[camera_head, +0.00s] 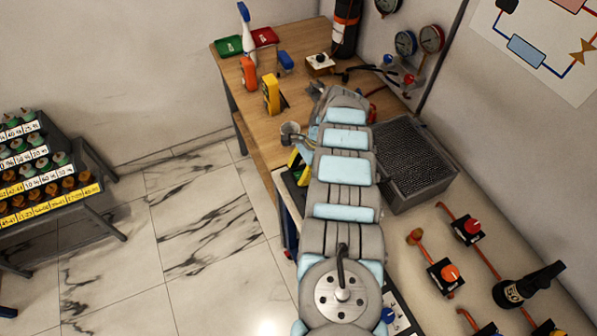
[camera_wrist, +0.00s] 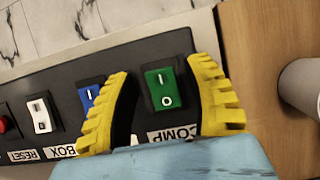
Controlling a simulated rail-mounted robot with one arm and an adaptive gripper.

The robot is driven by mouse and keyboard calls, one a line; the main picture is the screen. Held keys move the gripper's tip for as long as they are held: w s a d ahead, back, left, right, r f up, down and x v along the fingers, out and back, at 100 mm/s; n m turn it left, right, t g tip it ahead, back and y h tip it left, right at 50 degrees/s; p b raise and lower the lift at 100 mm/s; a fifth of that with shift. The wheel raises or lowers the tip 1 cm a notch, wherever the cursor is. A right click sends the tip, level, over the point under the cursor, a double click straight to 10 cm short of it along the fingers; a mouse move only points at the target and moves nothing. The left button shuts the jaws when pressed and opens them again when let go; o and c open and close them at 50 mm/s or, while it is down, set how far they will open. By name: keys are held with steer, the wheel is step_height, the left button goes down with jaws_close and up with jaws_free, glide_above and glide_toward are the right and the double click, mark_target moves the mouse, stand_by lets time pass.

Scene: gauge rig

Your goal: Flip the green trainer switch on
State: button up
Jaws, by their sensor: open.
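The green rocker switch (camera_wrist: 162,86), marked I and O, sits on a dark panel (camera_wrist: 140,48) above a COMP label in the wrist view. I cannot tell which side of it is pressed in. My gripper (camera_wrist: 161,67) is open, with one yellow ribbed finger on each side of the green switch. Nothing is held between the fingers. I cannot tell whether they touch the panel. In the head view my arm hides the switch and most of the gripper; only a bit of yellow finger (camera_head: 296,162) shows.
A blue switch (camera_wrist: 87,94) is close beside the left finger. A white switch (camera_wrist: 41,115) and a red button (camera_wrist: 4,123) are further left. A wooden top (camera_wrist: 245,60) with a grey cylinder (camera_wrist: 300,87) lies right. A grey mesh box (camera_head: 420,165) stands right of my arm.

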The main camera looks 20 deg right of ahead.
jaws_close()
steer(key=shift+a+r+p, duration=0.1)
steer(key=shift+r+p, duration=0.05)
steer(key=shift+p, duration=0.65)
steer(key=shift+h+p, duration=0.6)
steer(key=shift+p, duration=0.4)
steer(key=shift+a+p, duration=0.1)
steer(key=shift+p, duration=0.35)
steer(key=shift+s+a+h+p, duration=0.1)
steer(key=shift+h+p, duration=0.5)
steer(key=shift+p, duration=0.2)
steer(key=shift+f+h+p, duration=0.3)
steer(key=shift+p, duration=0.05)
